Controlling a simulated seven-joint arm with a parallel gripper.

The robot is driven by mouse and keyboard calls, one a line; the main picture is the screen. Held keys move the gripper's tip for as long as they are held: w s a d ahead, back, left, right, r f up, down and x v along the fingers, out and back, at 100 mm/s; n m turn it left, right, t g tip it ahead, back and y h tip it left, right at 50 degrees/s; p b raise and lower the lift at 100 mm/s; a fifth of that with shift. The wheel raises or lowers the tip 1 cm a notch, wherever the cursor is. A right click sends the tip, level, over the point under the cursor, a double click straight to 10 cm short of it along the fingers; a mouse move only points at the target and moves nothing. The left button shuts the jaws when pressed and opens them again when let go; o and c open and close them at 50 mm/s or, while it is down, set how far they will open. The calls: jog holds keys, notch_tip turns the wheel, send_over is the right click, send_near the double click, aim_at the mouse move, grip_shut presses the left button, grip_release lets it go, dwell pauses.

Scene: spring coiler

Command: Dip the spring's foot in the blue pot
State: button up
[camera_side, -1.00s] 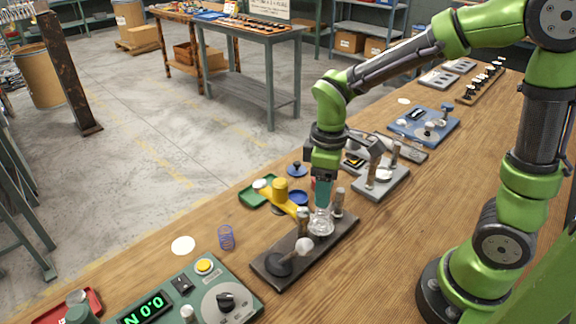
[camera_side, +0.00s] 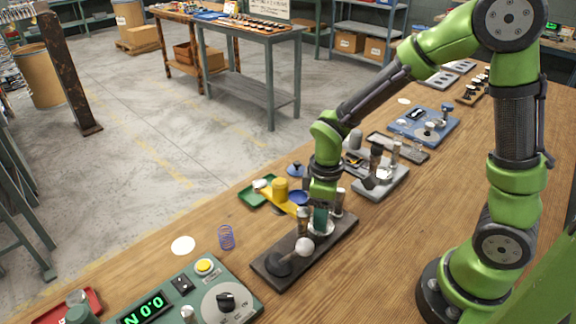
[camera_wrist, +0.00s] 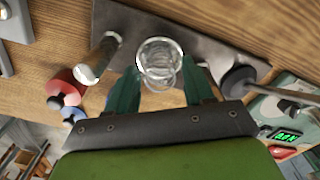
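A silvery wire spring (camera_wrist: 160,64) stands on the dark plate of the coiler (camera_side: 334,243). My gripper (camera_wrist: 162,68) is lowered over it, its two teal fingers on either side of the coils with the tips spread. I cannot tell whether the fingers touch the wire. In the side view my gripper (camera_side: 320,222) hides most of the spring. A round blue pot (camera_side: 298,198) sits behind the coiler, partly hidden by my gripper. Blue and red round shapes show at the left of the wrist view, with the blue one (camera_wrist: 72,114) below the red one (camera_wrist: 64,82).
Metal posts (camera_wrist: 98,58) and a dark knob with a pale ball-ended lever (camera_side: 303,246) stand close to my fingers on the plate. A yellow fixture (camera_side: 281,191) and green tray (camera_side: 252,197) are behind. A blue-violet spring (camera_side: 226,238) stands left, near a control box (camera_side: 190,300).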

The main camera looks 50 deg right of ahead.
jog(key=c, duration=0.6)
jog(key=shift+r, duration=0.1)
jog(key=shift+r, duration=0.5)
jog(key=shift+r, duration=0.15)
jog(key=shift+r, duration=1.35)
